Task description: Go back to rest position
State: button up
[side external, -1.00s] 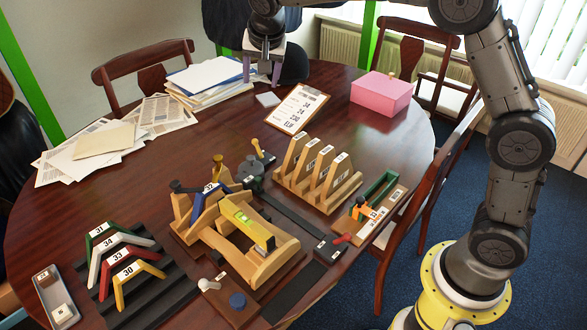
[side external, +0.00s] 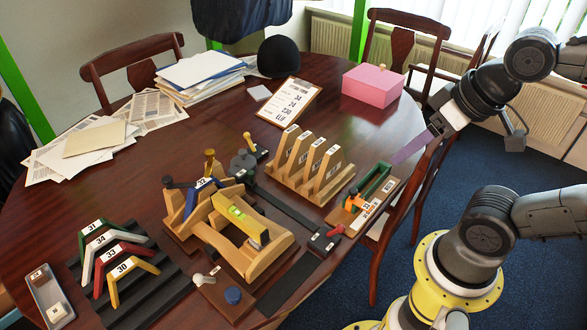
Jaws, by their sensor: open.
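My gripper (side external: 412,147) is at the right side of the table, just above and behind the small wooden stand with the green frame (side external: 374,186). It is seen nearly edge-on, with a purple finger pointing down and left. It is open and nothing shows in it. A wooden fixture (side external: 250,265) in the middle of the table holds a blue saddle piece (side external: 203,184) and a yellow-green level (side external: 240,219).
A slotted wooden rack (side external: 312,180) stands left of my gripper. A clipboard (side external: 290,101), pink box (side external: 372,85) and paper stack (side external: 200,70) lie towards the back. Chairs (side external: 402,210) stand close around the table (side external: 190,130). Open floor (side external: 540,165) lies at the right.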

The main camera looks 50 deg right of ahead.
jog(key=shift+n, duration=0.6)
